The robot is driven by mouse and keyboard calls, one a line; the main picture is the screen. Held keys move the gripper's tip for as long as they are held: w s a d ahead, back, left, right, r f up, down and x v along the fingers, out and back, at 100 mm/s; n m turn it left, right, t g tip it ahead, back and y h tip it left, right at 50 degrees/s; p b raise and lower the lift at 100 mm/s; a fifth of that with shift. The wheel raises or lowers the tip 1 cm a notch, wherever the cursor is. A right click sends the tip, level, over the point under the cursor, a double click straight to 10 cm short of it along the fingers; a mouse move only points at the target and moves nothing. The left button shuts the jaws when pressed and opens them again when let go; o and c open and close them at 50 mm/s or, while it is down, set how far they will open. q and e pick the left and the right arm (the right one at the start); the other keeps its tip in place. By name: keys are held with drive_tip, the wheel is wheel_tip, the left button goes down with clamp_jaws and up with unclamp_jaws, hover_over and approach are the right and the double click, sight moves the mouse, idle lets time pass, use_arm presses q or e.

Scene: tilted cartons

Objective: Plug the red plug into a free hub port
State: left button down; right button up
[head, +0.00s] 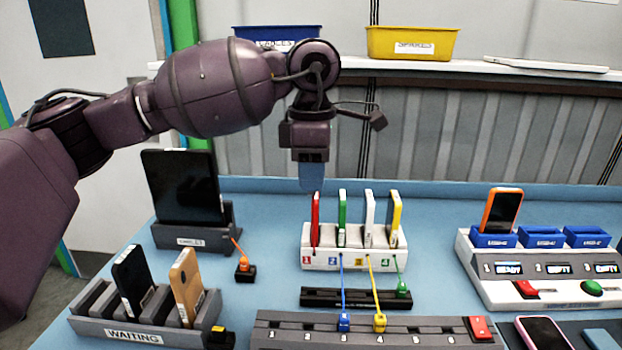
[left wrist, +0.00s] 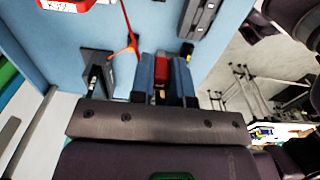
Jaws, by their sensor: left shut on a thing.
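My left gripper (head: 312,188) hangs fingers-down above the white numbered rack, close over the top of a red upright card (head: 315,220). The long grey hub (head: 285,332) lies at the front with numbered ports. A blue plug (head: 344,322) and a yellow plug (head: 380,322) sit in it; several other ports look empty. My right gripper is not in view.
A green plug (head: 403,289) sits on a black strip (head: 330,297) behind the hub. An orange plug (head: 243,264) stands in a small black holder. A waiting rack (head: 90,324) is front left, a grey dock (head: 468,262) right. Blue and yellow cables cross before the white rack (head: 310,258).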

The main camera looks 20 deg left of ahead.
sight(312, 194)
use_arm(q)
drive_tip(key=shift+r, duration=0.6)
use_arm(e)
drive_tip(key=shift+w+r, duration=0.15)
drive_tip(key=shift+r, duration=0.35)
use_arm(q)
drive_tip(key=shift+f, duration=0.1)
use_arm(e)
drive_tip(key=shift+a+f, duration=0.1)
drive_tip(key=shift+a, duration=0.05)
use_arm(q)
drive_tip(key=shift+f, duration=0.8)
drive_tip(key=shift+f+b, duration=0.35)
drive_tip(key=shift+f, duration=0.85)
drive_tip(key=shift+f+b, duration=0.4)
drive_tip(key=shift+f, duration=1.2)
wheel_tip(312, 194, down, 9)
drive_tip(key=b, duration=0.2)
drive_tip(key=shift+r, duration=0.2)
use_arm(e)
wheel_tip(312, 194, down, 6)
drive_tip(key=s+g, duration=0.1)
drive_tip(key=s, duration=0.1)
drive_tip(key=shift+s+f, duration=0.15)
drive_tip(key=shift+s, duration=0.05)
use_arm(q)
drive_tip(key=shift+s, duration=0.1)
